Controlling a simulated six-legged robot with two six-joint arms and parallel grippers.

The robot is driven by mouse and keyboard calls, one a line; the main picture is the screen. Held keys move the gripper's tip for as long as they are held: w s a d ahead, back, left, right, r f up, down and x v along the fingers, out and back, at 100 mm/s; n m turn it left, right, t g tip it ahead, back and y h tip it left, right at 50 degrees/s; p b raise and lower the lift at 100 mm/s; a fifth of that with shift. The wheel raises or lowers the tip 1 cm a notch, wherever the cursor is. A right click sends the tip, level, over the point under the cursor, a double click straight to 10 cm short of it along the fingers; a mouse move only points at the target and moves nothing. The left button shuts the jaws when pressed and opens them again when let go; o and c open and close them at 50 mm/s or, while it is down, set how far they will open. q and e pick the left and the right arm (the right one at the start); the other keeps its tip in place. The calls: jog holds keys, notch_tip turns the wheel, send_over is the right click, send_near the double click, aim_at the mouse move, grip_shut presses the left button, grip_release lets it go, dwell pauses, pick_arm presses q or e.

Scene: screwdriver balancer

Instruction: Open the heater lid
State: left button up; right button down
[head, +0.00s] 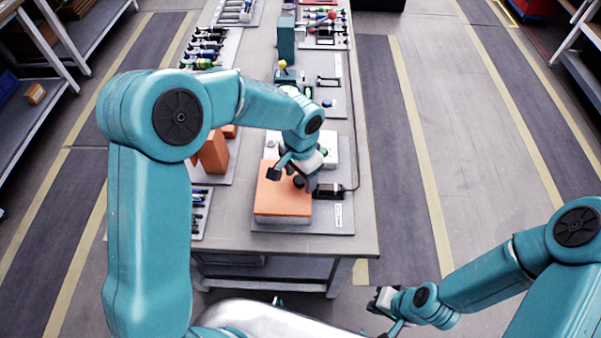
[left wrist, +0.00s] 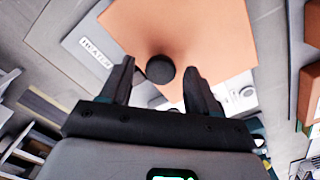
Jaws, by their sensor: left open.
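The heater (head: 283,212) is a box with a flat orange lid (head: 270,200) at the near end of the table. A round black knob (head: 298,182) stands on the lid. My left gripper (head: 292,178) is open just over the lid, pointing down at the knob. In the left wrist view, the orange lid (left wrist: 200,30) fills the upper middle, and the knob (left wrist: 160,69) shows between the two open fingers (left wrist: 160,76), with a gap on each side. The lid looks closed. My right gripper (head: 382,302) is low, beyond the table's near right corner, and looks empty.
The heater sits on a grey plate (head: 325,226) with a HEATER label (left wrist: 97,52). A black device (head: 328,190) with a cable lies right of it. Orange blocks (head: 213,155) stand to the left. Tools and bottles crowd the far table. The near table edge is clear.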

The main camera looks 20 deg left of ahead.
pick_arm(q)
jog(key=shift+s+a+r, duration=0.1)
jog(key=shift+s, duration=0.1)
jog(key=shift+c, duration=0.9)
jog(key=shift+w, duration=0.15)
grip_shut()
jog(key=shift+r, duration=0.1)
